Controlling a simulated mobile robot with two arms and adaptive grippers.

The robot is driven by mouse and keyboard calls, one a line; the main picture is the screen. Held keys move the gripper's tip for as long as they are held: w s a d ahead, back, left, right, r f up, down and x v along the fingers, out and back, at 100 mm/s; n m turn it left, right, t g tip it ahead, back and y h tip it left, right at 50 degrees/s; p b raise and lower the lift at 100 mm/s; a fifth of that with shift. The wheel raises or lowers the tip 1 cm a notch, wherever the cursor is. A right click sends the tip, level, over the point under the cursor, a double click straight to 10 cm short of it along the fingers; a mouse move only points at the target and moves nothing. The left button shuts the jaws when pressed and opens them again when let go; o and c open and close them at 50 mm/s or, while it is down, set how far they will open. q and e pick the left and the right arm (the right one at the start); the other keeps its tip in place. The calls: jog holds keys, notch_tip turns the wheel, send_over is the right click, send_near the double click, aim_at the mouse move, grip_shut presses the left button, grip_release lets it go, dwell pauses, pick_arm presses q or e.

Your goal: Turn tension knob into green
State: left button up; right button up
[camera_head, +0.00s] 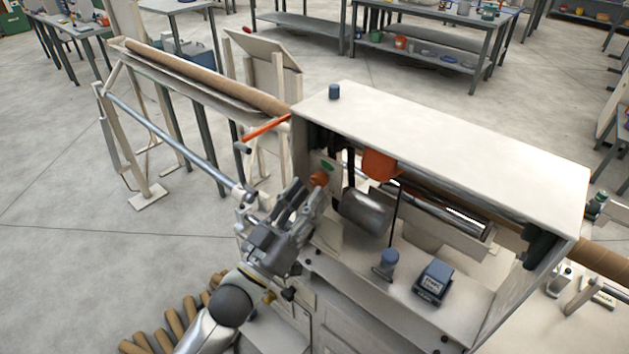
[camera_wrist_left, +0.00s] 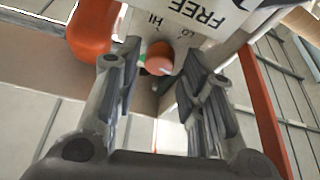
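The tension knob (camera_head: 319,178) is a small orange-red knob on a light panel inside the left end of the winder, with a little green beside it. In the left wrist view the knob (camera_wrist_left: 159,57) sits in the gap between my fingertips, below upside-down lettering "HI", "LO" and "FREE". A sliver of green shows at its left edge. My left gripper (camera_head: 305,197) is open, with one finger on each side of the knob and no clear contact. The wrist view shows the same gripper (camera_wrist_left: 163,75). The knob's pointer is too small to read. My right gripper is out of view.
A larger orange part (camera_head: 380,164) hangs under the winder's top cover (camera_head: 450,140), right of the knob. A metal roller (camera_head: 366,212) is close by. An orange lever (camera_head: 266,128) sticks out left. A blue-grey box (camera_head: 433,281) stands on the lower deck.

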aim_at(320, 179)
pick_arm(q)
jog(key=x, duration=0.3)
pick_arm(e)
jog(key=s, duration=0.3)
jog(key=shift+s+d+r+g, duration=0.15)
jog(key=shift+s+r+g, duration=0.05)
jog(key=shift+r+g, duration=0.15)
pick_arm(q)
jog(key=shift+c, duration=0.2)
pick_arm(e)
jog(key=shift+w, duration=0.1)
pick_arm(q)
jog(key=c, duration=0.7)
jog(key=shift+m+g+h, duration=0.3)
jog(key=shift+m+h, duration=0.2)
jog(key=shift+m, duration=0.6)
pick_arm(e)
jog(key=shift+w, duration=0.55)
